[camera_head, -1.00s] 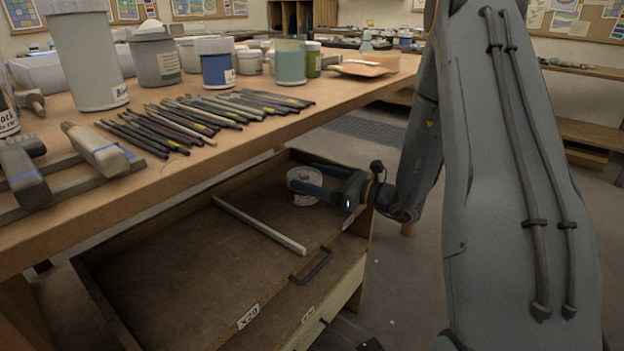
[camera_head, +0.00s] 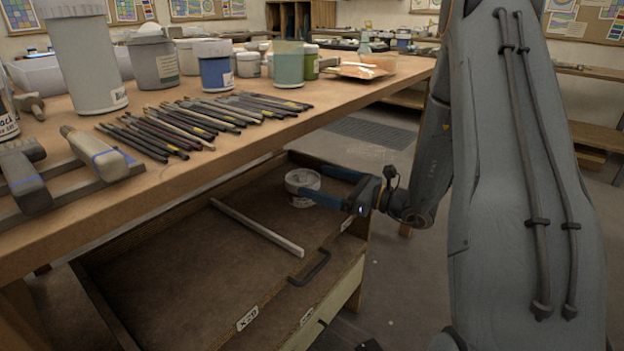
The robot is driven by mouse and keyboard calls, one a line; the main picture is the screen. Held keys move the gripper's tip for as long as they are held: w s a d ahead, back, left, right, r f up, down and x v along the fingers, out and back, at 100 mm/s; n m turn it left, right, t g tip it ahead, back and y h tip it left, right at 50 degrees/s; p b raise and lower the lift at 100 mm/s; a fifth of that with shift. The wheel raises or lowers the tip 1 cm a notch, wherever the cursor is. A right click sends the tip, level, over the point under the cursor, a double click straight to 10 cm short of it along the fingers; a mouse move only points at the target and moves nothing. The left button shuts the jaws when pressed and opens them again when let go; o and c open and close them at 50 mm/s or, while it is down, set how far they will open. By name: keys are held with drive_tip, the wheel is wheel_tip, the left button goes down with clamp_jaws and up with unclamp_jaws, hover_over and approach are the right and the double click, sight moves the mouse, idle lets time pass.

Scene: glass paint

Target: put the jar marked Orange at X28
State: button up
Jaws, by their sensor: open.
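A small whitish jar (camera_head: 298,187) with a pale rim stands upright in the open drawer (camera_head: 180,285), in the part beyond a light divider strip (camera_head: 257,227). Its marking cannot be read from here. My gripper (camera_head: 312,183) is open at the jar's right side. Its near finger crosses in front of the jar's right part, and its far finger lies behind the rim's right side. Small tags sit on the drawer's front edge: one near the front (camera_head: 247,318), and one by my gripper (camera_head: 348,222), too small to read surely.
The tabletop (camera_head: 220,150) overhangs the drawer's left and back. It bears a row of dark sticks (camera_head: 190,120), a large grey jar (camera_head: 85,60), a blue jar (camera_head: 215,72) and a green jar (camera_head: 289,68). The near drawer part is empty.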

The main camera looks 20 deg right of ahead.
drive_tip(key=v, duration=0.8)
drive_tip(key=shift+d+r+p, duration=0.1)
drive_tip(key=shift+p, duration=0.25)
drive_tip(key=shift+s+d, duration=0.1)
drive_tip(key=shift+s, duration=0.05)
drive_tip(key=shift+s, duration=0.1)
